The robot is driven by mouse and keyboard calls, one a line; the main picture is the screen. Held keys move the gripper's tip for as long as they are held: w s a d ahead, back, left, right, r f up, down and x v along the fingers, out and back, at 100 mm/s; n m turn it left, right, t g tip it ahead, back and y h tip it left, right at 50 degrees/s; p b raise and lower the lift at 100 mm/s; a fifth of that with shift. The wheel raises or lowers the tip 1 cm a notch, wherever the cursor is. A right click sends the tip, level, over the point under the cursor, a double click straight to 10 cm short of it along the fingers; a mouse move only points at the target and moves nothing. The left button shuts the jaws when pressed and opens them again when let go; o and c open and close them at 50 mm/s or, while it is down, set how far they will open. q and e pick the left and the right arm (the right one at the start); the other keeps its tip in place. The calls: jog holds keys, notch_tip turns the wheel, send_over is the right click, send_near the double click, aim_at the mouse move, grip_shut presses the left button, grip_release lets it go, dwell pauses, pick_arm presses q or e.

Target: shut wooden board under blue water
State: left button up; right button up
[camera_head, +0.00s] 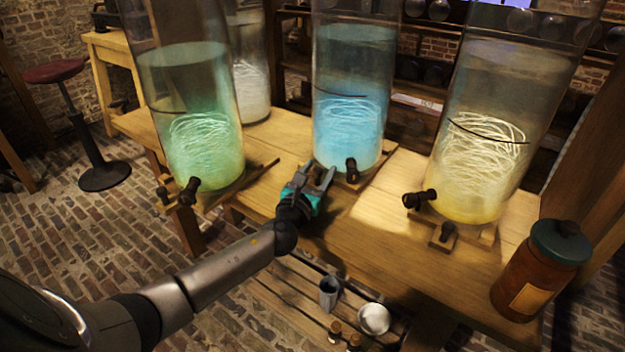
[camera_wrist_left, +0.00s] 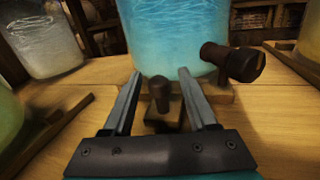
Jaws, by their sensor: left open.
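The jar of blue water (camera_head: 347,95) stands on the wooden bench and fills the top of the left wrist view (camera_wrist_left: 175,35). The wooden board (camera_wrist_left: 218,96) lies under it, with a dark upright knob (camera_wrist_left: 162,92) on a small tab at its front. My left gripper (camera_head: 318,175) is open at the front of this jar. In the left wrist view its two fingers (camera_wrist_left: 160,76) stand on either side of the knob, with gaps visible. In the head view the gripper hides the knob. My right gripper is not in view.
A dark tap (camera_wrist_left: 233,63) sticks out just right of the fingers. A green jar (camera_head: 205,150) stands left, a yellow jar (camera_head: 475,175) right, and a pale jar (camera_head: 250,85) behind. A brown lidded pot (camera_head: 540,272) sits at the bench's right end. Bare bench top lies between the jars.

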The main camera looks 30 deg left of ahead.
pick_arm(q)
jog(key=shift+s, duration=0.35)
jog(key=s+d+p, duration=0.2)
jog(key=s+p, duration=0.1)
jog(key=s, duration=1.1)
jog(key=shift+d, duration=0.35)
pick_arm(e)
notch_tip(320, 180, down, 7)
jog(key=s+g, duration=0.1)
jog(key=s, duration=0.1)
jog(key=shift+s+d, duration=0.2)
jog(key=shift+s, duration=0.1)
